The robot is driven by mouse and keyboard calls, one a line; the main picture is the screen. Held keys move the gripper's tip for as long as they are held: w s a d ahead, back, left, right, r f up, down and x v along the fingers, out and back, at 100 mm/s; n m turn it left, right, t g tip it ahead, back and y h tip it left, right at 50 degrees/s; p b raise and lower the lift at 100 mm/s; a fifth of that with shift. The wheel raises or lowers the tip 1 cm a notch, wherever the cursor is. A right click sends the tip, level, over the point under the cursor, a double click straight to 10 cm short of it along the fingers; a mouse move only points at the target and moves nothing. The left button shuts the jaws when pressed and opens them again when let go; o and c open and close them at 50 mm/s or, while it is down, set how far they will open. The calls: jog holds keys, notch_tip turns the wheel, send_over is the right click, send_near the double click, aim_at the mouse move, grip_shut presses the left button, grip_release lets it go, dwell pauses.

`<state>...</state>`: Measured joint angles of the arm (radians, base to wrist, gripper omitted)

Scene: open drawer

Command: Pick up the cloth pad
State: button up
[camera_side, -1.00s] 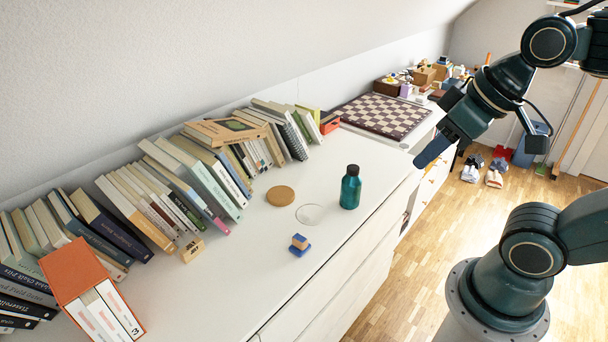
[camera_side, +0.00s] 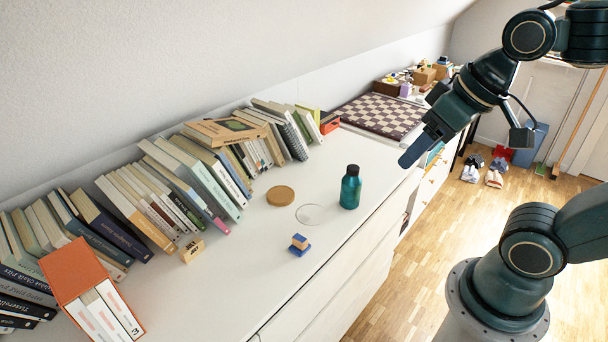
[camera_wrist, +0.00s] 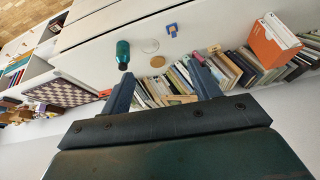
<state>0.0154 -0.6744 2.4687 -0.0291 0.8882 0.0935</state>
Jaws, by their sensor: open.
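No thing is plainly recognisable as the cloth pad. A small blue piece (camera_side: 301,250) with a tan block on it sits on the white top near its front edge; whether it is cloth, I cannot tell. It also shows in the wrist view (camera_wrist: 172,29). My gripper (camera_side: 407,161) is above the front edge of the white top, right of the bottle and apart from it. In the wrist view, my gripper (camera_wrist: 162,82) is open, with nothing between its fingers.
A teal bottle (camera_side: 350,187) stands upright near the front edge. A cork disc (camera_side: 280,196) and a clear disc (camera_side: 310,214) lie beside it. Leaning books (camera_side: 190,178) line the wall. A chessboard (camera_side: 383,115) lies at the back. An open drawer (camera_side: 425,178) is partly hidden below my gripper.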

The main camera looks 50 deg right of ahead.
jog(key=w+f+m+g+y, duration=0.4)
jog(key=w+f+m+g, duration=0.1)
jog(key=w+f+m, duration=1.1)
jog(key=w+f, duration=0.3)
jog(key=w, duration=0.2)
jog(key=shift+w+d+f+m, duration=0.3)
jog(key=shift+d+f+m, duration=0.05)
jog(key=shift+d+m, duration=0.05)
send_near(300, 238)
jog(key=x, duration=0.4)
jog(key=shift+s+f, duration=0.15)
jog(key=shift+f, duration=0.2)
jog(key=shift+a+f, duration=0.15)
jog(key=shift+f, duration=0.05)
jog(key=shift+x, duration=2.6)
